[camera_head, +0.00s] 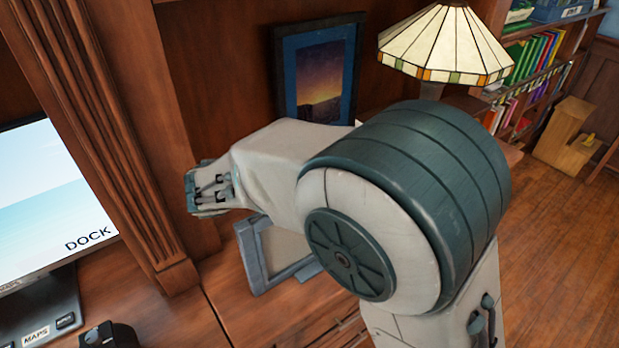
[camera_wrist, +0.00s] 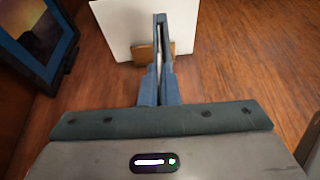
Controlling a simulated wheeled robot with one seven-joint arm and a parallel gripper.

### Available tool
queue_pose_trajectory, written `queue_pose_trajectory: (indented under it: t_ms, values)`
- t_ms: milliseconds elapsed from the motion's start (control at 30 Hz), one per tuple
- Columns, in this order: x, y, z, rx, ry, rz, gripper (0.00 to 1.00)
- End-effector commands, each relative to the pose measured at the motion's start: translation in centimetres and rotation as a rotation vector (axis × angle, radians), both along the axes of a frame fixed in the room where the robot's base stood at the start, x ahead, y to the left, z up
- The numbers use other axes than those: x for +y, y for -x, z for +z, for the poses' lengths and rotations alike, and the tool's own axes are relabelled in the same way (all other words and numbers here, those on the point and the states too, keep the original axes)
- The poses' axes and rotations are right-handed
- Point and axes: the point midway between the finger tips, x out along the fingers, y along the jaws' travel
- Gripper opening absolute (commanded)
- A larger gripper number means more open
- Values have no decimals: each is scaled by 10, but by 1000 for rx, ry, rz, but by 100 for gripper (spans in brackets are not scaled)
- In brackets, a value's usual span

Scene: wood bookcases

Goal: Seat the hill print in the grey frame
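The grey frame (camera_head: 251,254) stands tilted on the wooden surface in the head view, its pale inside showing and its right part hidden behind my arm. In the wrist view my gripper (camera_wrist: 160,18) points away from the camera, its two blue fingers close together with a thin pale gap between them. A blank pale panel (camera_wrist: 115,28) faces the camera beyond the fingers, with a small wooden block (camera_wrist: 139,52) at its lower edge. I see no hill picture on it and cannot tell whether the fingers touch it. My gripper is hidden in the head view.
A dusk picture in a dark blue frame (camera_head: 323,80) stands at the back; it also shows in the wrist view (camera_wrist: 30,30). A stained-glass lamp (camera_head: 445,45) stands to its right. A DOCK picture (camera_head: 50,200) is at left, beyond a wooden post (camera_head: 100,110).

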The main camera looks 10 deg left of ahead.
Motion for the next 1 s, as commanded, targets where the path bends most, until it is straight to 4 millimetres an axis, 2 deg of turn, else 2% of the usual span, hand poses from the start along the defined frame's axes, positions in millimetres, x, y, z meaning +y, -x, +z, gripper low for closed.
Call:
queue_pose_trajectory:
  t_ms: [33,100,133,433,567,1000]
  values:
    - [0,0,-1,0,0,0,5]
    - [0,0,0,0,0,0,24]
    - [0,0,0,0,0,0,28]
    - [1,1,0,0,0,1,28]
    - [9,10,5,-1,-1,3,28]
    - [66,76,41,1,-2,4,28]
